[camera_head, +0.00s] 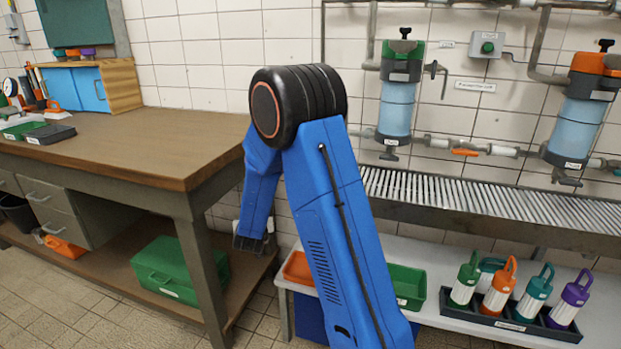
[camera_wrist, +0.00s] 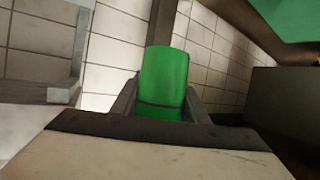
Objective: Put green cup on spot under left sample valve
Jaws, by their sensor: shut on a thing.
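My gripper (camera_wrist: 160,108) is shut on a green cup (camera_wrist: 163,75), which shows between the fingers in the wrist view. In the head view my gripper (camera_head: 252,243) hangs low between the workbench and the white lower shelf, and I cannot make out the cup there. The left sample valve (camera_head: 390,150) is on the underside of the green-topped blue filter on the tiled wall. Below it runs a slatted metal drain shelf (camera_head: 450,190). My arm hides the left end of this shelf, and I cannot make out a marked spot. My gripper is left of and below the shelf.
The wooden workbench (camera_head: 130,130) stands left, with a green toolbox (camera_head: 178,270) on its lower shelf. The white shelf (camera_head: 470,318) bears a green bin (camera_head: 408,285), an orange tray (camera_head: 299,267) and a rack of bottles (camera_head: 510,325). An orange-topped filter (camera_head: 583,105) hangs right.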

